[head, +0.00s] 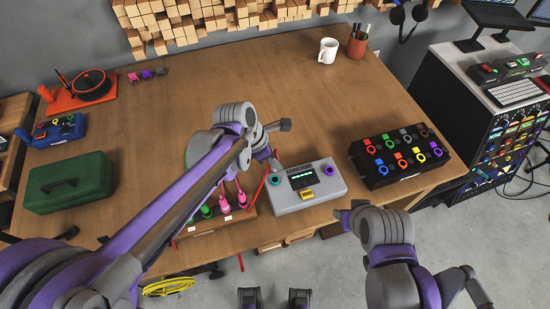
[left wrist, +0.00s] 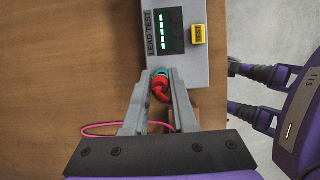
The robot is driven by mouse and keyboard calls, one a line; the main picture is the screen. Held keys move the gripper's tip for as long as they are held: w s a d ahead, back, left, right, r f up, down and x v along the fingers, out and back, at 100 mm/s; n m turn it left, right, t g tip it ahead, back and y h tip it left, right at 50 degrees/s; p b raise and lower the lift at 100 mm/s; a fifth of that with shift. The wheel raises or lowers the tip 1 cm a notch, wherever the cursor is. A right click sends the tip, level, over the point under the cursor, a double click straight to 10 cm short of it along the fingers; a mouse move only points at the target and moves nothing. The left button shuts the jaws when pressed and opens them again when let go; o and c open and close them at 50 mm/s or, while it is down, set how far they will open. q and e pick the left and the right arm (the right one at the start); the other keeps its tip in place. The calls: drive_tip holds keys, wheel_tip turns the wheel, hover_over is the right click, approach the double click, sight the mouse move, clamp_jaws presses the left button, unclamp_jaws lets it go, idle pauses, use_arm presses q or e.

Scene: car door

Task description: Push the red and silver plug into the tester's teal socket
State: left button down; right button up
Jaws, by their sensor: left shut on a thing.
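The grey tester (head: 300,205) sits near the front edge of the table, with a teal socket (head: 275,181) on its left, a purple socket (head: 328,170) on its right, a lit screen and a yellow button. My left gripper (left wrist: 161,80) is shut on the red plug (left wrist: 160,89), whose nose is at the teal socket (left wrist: 158,71). Its silver part is hidden, and I cannot tell how deep it sits. In the head view my left gripper (head: 271,163) is just above the teal socket. My right gripper (head: 346,217) is off the table's front edge, its jaws unclear.
A rack (head: 205,222) with green and pink plugs stands left of the tester. A black board (head: 397,160) with coloured rings is to its right. A green case (head: 68,184), a white mug (head: 328,51) and wooden blocks (head: 190,22) lie farther off. The table's middle is clear.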

sight(275, 170)
use_arm(q)
drive_tip(key=shift+f+b, duration=1.6)
drive_tip(key=shift+f, duration=1.2)
drive_tip(key=shift+f+b, duration=0.65)
idle(0.3)
drive_tip(key=c, duration=0.6)
unclamp_jaws()
drive_tip(key=p+v, duration=0.1)
drive_tip(key=v, duration=1)
